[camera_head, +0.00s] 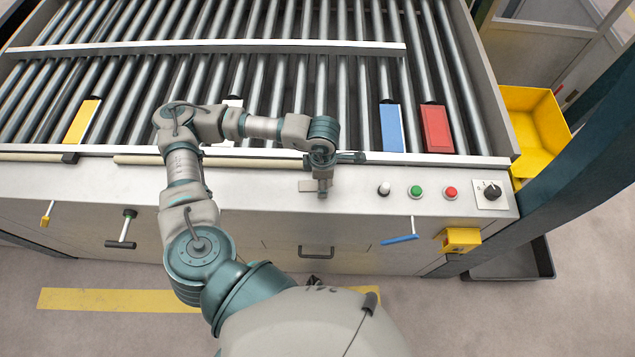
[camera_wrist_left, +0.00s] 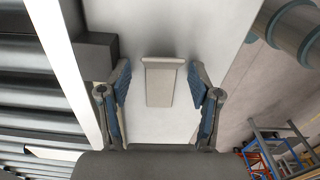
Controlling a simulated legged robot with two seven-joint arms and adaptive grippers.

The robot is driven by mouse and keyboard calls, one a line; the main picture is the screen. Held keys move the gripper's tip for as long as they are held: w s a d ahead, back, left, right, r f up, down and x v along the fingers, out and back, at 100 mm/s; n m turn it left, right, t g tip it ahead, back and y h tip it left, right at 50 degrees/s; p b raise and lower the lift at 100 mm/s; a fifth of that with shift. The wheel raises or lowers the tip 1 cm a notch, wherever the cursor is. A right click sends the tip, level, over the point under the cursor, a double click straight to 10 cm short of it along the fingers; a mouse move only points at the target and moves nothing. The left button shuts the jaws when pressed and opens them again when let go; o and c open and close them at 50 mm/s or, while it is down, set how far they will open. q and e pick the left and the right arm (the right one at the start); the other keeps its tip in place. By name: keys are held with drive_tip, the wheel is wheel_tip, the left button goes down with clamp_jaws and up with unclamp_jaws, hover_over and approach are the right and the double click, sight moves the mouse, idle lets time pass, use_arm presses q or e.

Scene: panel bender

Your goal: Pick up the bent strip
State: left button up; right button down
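The bent strip (camera_wrist_left: 160,88) is a small pale beige piece with a folded lip at its far end. It lies on the light metal ledge (camera_wrist_left: 148,125) at the front of the roller table. In the head view, part of the strip (camera_head: 306,186) shows just left of my left gripper (camera_head: 323,188). In the left wrist view, my left gripper (camera_wrist_left: 159,75) is open, with one blue-padded finger on each side of the strip and a gap on both sides. I cannot tell how far the fingertips are above the ledge. My right gripper is in neither view.
A dark block (camera_wrist_left: 98,55) sits by the ledge's roller side, close to the left finger. Push buttons (camera_head: 415,191) and a knob (camera_head: 492,191) stand to the right on the panel. Blue (camera_head: 391,127) and red (camera_head: 436,128) pieces lie on the rollers. A yellow bin (camera_head: 535,125) is at right.

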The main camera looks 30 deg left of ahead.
use_arm(q)
drive_tip(key=c, duration=1)
drive_tip(key=shift+r, duration=0.15)
